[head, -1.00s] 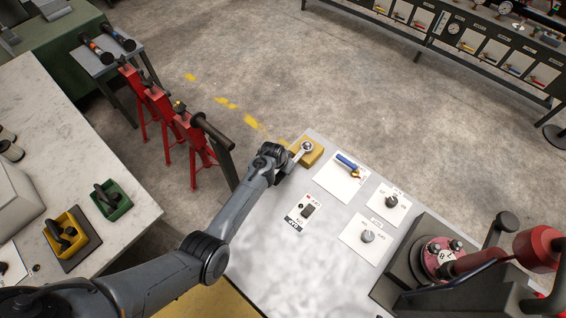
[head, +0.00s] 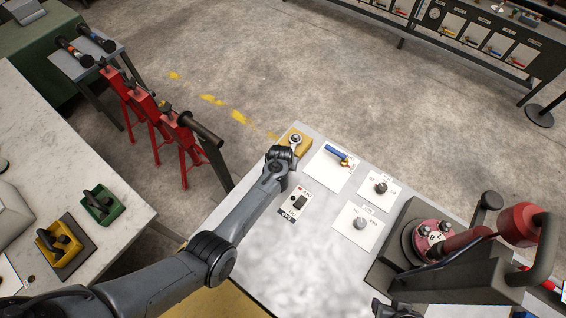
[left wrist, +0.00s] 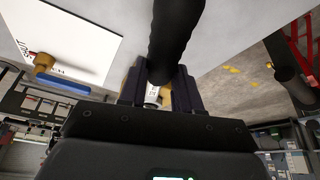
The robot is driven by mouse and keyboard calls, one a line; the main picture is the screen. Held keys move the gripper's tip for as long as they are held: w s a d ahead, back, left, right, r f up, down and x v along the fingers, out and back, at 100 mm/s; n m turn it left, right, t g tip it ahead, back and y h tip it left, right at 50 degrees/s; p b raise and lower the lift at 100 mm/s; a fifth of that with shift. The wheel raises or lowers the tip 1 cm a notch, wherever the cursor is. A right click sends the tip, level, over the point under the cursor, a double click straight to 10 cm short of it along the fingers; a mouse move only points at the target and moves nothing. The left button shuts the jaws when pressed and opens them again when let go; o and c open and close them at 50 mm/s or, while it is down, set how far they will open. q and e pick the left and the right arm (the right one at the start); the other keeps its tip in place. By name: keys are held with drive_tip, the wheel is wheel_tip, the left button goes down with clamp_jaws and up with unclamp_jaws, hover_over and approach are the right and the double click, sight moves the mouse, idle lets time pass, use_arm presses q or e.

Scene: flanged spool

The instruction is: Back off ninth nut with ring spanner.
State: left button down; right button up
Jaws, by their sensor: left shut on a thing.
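The ring spanner's bright ring end (head: 295,139) shows in the head view over a yellow block at the bench's far corner. My left gripper (head: 284,155) is beside it, its arm reaching in from the lower left. In the left wrist view my left gripper's fingers (left wrist: 158,90) are shut on the spanner, whose black handle (left wrist: 176,35) runs up the picture. I cannot tell if the spanner touches the block. The red spool flange (head: 430,238) with several nuts stands at the right; the ninth nut is not identifiable. A dark part of my right gripper (head: 396,309) shows at the bottom edge.
The yellow block (head: 284,147) is at the bench corner. Red stands (head: 160,130) are left, past the bench edge.

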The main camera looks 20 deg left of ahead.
use_arm(q)
drive_tip(key=shift+w+d+n+b, duration=0.25)
drive_tip(key=shift+d+n+b, duration=0.3)
drive_tip(key=shift+d, duration=0.25)
drive_tip(key=shift+a+r+p, duration=0.15)
drive_tip(key=shift+r+p, duration=0.15)
drive_tip(key=shift+p, duration=0.2)
wheel_tip(320, 180, up, 6)
drive_tip(key=p, duration=0.5)
drive_tip(key=shift+f+p, duration=0.2)
drive_tip(key=shift+p, duration=0.1)
